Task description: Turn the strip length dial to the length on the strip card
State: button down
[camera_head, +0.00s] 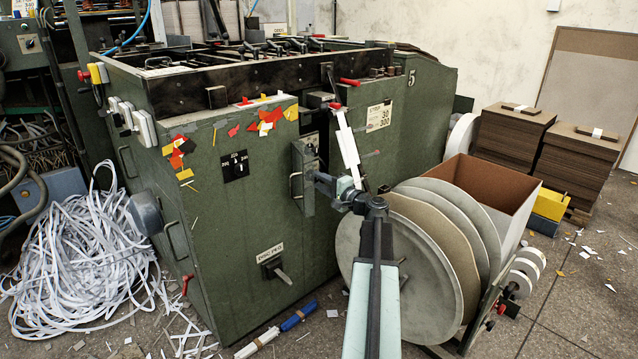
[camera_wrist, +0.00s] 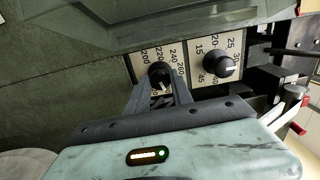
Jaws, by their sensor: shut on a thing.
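Two black knobs on pale scale plates show in the wrist view. My gripper (camera_wrist: 158,84) is shut on this knob, one finger on each side. Its fingers hide part of the knob and scale, so I cannot tell its setting. In the head view the strip card (camera_head: 379,116) on the green machine reads 30 and 300. My gripper (camera_head: 316,177) is at the machine's small control panel there.
The green machine (camera_head: 235,235) fills the middle. Large grey discs (camera_head: 355,245) and an open brown box (camera_head: 497,185) stand to the right of my arm. A handle (camera_head: 295,187) sits close left of my gripper. White strips (camera_head: 75,255) are heaped at left.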

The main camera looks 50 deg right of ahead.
jog(key=shift+d+m, duration=0.15)
jog(key=shift+m, duration=0.55)
jog(key=c, duration=1.1)
grip_release()
jog(key=s, duration=0.7)
jog(key=shift+s+a, duration=0.35)
jog(key=shift+a, duration=0.05)
